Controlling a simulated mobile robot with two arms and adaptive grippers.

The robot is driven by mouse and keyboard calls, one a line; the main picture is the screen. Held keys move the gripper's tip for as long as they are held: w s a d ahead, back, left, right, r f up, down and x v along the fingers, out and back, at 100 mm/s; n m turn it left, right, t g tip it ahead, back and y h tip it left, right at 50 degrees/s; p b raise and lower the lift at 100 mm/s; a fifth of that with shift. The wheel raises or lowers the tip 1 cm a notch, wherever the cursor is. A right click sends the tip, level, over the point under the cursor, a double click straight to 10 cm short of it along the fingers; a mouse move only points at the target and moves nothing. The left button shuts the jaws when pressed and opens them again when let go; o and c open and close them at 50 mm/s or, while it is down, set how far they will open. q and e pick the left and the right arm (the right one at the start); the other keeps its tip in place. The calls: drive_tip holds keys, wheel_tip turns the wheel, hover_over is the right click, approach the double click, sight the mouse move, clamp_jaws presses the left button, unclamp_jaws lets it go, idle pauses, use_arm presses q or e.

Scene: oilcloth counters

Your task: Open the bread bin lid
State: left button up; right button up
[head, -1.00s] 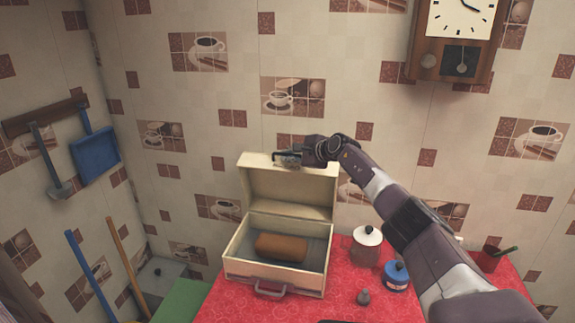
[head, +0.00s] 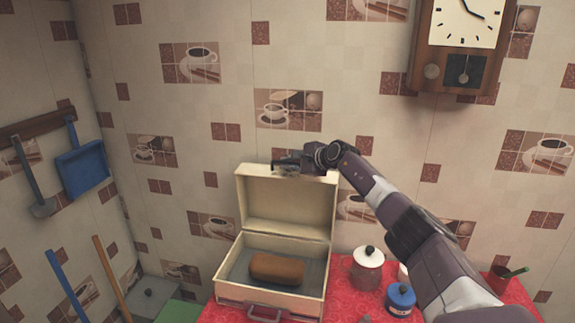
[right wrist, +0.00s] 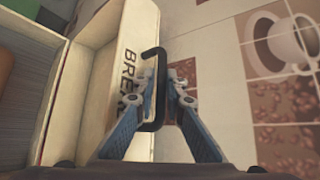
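The cream bread bin (head: 228,272) stands on the red counter with its lid (head: 287,207) raised, roughly upright at the back. A brown loaf (head: 277,269) lies inside the open bin. My right gripper (head: 284,163) is at the lid's top edge. In the right wrist view, the lid (right wrist: 115,75) shows dark lettering and a black handle (right wrist: 160,60). The two fingers of my right gripper (right wrist: 160,88) converge on either side of the handle's bar and appear shut on it. My left gripper is not in view.
A white-lidded jar (head: 367,268) and a blue jar (head: 400,299) stand right of the bin, under my right arm. A red cup (head: 499,279) is farther right. The tiled wall with a clock (head: 459,45) rises behind.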

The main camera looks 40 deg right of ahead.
idle(0.3)
drive_tip(key=shift+s, duration=0.1)
drive_tip(key=shift+s+d+r, duration=0.1)
drive_tip(key=shift+s+r, duration=0.2)
drive_tip(key=shift+s, duration=0.25)
drive_tip(key=v, duration=1)
drive_tip(key=shift+s, duration=0.25)
drive_tip(key=shift+r, duration=0.1)
